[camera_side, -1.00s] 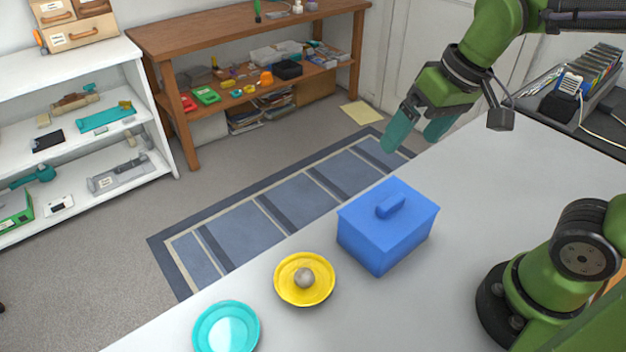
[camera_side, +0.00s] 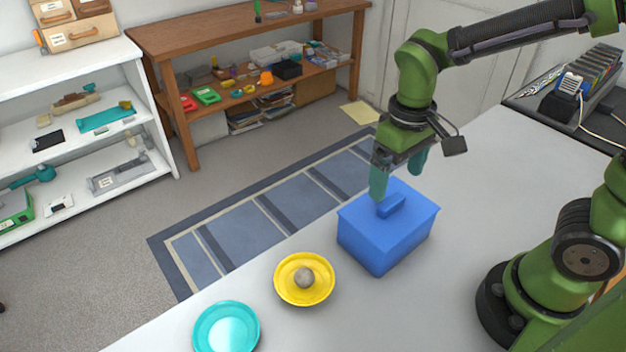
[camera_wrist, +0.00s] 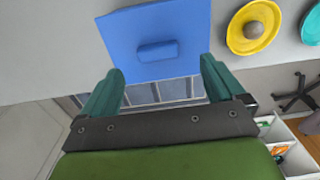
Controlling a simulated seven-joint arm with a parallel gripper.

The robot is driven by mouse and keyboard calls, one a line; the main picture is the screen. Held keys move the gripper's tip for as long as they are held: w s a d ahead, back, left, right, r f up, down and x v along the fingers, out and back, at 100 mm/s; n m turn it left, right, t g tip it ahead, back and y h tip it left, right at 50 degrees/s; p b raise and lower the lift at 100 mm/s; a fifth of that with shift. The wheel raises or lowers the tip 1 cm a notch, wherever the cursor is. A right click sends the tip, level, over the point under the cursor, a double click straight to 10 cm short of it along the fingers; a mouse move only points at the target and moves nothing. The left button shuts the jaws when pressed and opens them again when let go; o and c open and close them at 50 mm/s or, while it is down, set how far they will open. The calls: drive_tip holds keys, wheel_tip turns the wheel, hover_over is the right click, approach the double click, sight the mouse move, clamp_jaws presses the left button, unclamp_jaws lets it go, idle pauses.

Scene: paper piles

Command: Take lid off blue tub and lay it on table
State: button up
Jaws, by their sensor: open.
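The blue tub (camera_side: 379,252) stands on the white table with its blue lid (camera_side: 411,212) on top. The lid has a raised bar handle (camera_side: 391,206); in the wrist view the lid (camera_wrist: 185,28) and handle (camera_wrist: 157,50) show from above. My gripper (camera_side: 399,180) is open and empty, pointing down above the far part of the lid. In the wrist view its two teal fingers (camera_wrist: 160,88) are spread wide, and the handle lies beyond their tips, between their lines. In the side view one finger overlaps the area just behind the handle; I cannot tell whether it touches the lid.
A yellow dish (camera_side: 290,293) holding a grey ball (camera_side: 304,278) and a teal plate (camera_side: 226,328) are left of the tub, near the table edge. The white table (camera_side: 480,190) is clear right of and behind the tub. A dark tray of files (camera_side: 590,85) stands at the far right.

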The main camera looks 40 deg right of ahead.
sight(392, 201)
drive_tip(key=shift+w+d+f, duration=0.1)
drive_tip(key=shift+d+f, duration=0.05)
drive_tip(key=shift+f, duration=2.85)
drive_tip(key=c, duration=1.2)
wheel_tip(392, 201, up, 8)
drive_tip(key=shift+r, duration=0.15)
drive_tip(key=d+f+m, duration=0.1)
drive_tip(key=d+f, duration=0.2)
drive_tip(key=d, duration=0.7)
drive_tip(key=d+f+m, duration=0.1)
drive_tip(key=d+f, duration=0.2)
drive_tip(key=d, duration=0.7)
drive_tip(key=f, duration=0.3)
drive_tip(key=f+n, duration=0.1)
drive_tip(key=f, duration=0.2)
drive_tip(key=w+d+f+n, duration=0.1)
drive_tip(key=f, duration=0.3)
